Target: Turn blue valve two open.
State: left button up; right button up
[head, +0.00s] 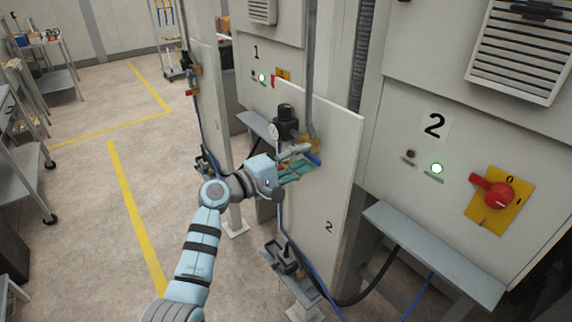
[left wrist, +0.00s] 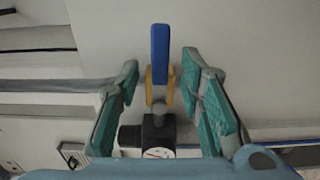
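The blue valve handle (head: 313,158) is on the side panel marked 2 (head: 328,200), partly hidden behind my left gripper (head: 299,166) in the head view. In the left wrist view the blue handle (left wrist: 160,55) stands upright in the picture, above a yellow valve body (left wrist: 152,90). My left gripper (left wrist: 164,70) is open, with its green-padded fingers on either side of the handle and valve body. Gaps show on both sides, so the fingers do not grip it. My right gripper is in neither view.
A black regulator (head: 286,120) with a gauge sits by the valve. Cabinet 2 has a red switch (head: 494,194) on a yellow plate and a lit green lamp (head: 437,168). A grey ledge (head: 430,245) juts out below. The floor (head: 90,200) at left is clear.

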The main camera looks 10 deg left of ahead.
pick_arm(q)
jog(key=v, duration=0.9)
jog(key=shift+s, duration=0.25)
jog(key=shift+a, duration=0.1)
